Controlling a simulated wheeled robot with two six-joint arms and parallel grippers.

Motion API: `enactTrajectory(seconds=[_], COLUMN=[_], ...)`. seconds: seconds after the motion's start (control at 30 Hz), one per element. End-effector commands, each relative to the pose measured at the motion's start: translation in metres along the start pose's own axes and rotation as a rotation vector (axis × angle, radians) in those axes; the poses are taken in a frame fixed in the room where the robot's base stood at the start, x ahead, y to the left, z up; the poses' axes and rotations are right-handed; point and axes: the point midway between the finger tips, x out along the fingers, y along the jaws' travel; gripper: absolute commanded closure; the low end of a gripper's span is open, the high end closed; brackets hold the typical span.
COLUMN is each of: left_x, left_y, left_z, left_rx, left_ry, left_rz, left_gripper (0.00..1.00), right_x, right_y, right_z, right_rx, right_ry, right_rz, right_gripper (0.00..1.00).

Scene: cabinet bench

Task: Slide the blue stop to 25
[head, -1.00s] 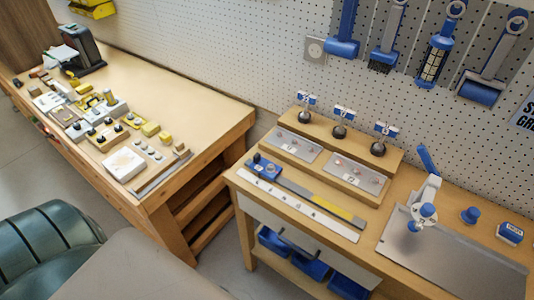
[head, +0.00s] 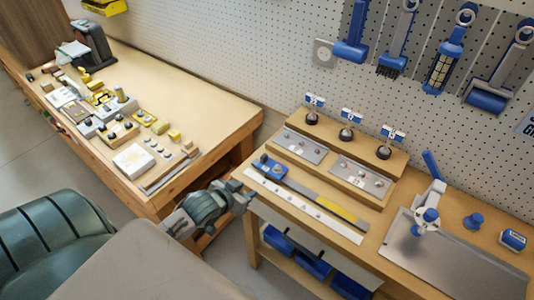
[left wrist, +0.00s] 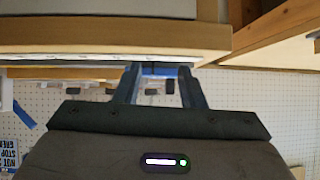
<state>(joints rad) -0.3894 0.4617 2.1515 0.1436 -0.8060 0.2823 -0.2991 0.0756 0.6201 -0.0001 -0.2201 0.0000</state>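The blue stop (head: 268,166) sits at the left end of a dark rail (head: 300,189) on the right bench. The rail has a grey and a yellow stretch (head: 336,211) toward its right end. A white scale strip (head: 303,206) lies along its front; its numbers are too small to read. My left gripper (head: 248,196) is at the bench's left front corner, in front of the stop and apart from it. In the left wrist view its two fingers (left wrist: 160,85) stand apart with nothing held, facing a wooden edge. My right gripper is not in view.
Behind the rail, a stepped wooden stand holds metal plates (head: 300,145) and several knobs with blue tags (head: 346,133). A metal plate (head: 455,258) with a blue-handled clamp (head: 430,215) is at right. Blue bins (head: 312,264) sit below. A cluttered bench (head: 190,105) stands left.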

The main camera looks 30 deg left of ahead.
Motion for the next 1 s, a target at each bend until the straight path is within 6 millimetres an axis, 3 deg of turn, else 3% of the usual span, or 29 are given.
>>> enactTrajectory(seconds=[0.1, 0.27, 0.47, 0.8, 1.0], left_x=[0.010, 0.015, 0.029, 0.088, 0.113], left_y=[-0.018, -0.031, -0.032, -0.028, -0.026], left_z=[-0.036, -0.065, -0.073, -0.089, -0.093], left_rx=[-0.008, -0.026, -0.035, -0.035, -0.032], left_ry=[0.124, 0.227, 0.246, 0.244, 0.242], left_rz=[0.027, 0.059, 0.064, 0.064, 0.064], left_gripper=[0.64, 0.64, 0.64, 0.64, 0.64], right_x=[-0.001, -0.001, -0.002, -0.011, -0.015], right_y=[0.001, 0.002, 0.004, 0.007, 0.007], right_z=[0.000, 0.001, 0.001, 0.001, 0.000], right_rx=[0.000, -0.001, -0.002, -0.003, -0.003], right_ry=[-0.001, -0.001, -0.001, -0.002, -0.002], right_rz=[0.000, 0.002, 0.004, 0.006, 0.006], right_gripper=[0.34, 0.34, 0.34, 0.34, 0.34])
